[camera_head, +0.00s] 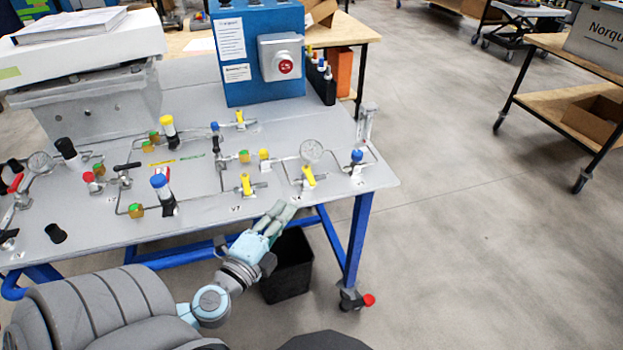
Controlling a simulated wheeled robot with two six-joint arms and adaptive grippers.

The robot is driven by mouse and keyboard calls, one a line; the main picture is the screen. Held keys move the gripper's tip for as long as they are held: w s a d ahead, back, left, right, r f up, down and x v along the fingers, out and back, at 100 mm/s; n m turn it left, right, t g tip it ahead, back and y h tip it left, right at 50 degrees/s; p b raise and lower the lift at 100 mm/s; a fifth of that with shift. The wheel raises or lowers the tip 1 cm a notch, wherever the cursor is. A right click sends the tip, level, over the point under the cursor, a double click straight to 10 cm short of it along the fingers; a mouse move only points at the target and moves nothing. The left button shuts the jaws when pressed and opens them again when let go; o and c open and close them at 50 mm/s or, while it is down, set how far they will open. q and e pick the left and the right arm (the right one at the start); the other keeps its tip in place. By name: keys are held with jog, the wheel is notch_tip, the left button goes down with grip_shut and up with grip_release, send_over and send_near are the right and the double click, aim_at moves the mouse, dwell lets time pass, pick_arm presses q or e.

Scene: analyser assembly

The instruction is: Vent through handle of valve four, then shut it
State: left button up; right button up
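The panel table (330,195) carries pipework with several valves. The valve labels are too small to read surely, so I cannot tell which is valve four. Yellow handles show at the front right (308,177), front middle (246,184) and back (240,117). A blue-capped part (357,157) is near the right edge, and another (160,184) is further left. My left gripper (280,212) is at the table's front edge, below the front-right yellow handle and apart from it. Its fingers lie close together; any gap is unclear. It holds nothing visible. My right gripper is not in view.
A blue box with a red button (285,66) stands at the table's back. A round gauge (311,150) rises behind the front-right yellow handle. A black bin (288,270) is under the table. The floor to the right is clear up to a wooden-shelved cart (575,95).

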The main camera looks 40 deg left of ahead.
aim_at(311, 179)
pick_arm(q)
jog(key=w+p, duration=0.1)
jog(key=w, duration=0.3)
jog(key=w+a, duration=0.1)
jog(key=w, duration=0.3)
jog(key=w+a+p, duration=0.1)
jog(key=w, duration=0.3)
jog(key=shift+w+a+p, duration=0.15)
jog(key=shift+w+p, duration=0.15)
jog(key=shift+w, duration=0.1)
grip_shut()
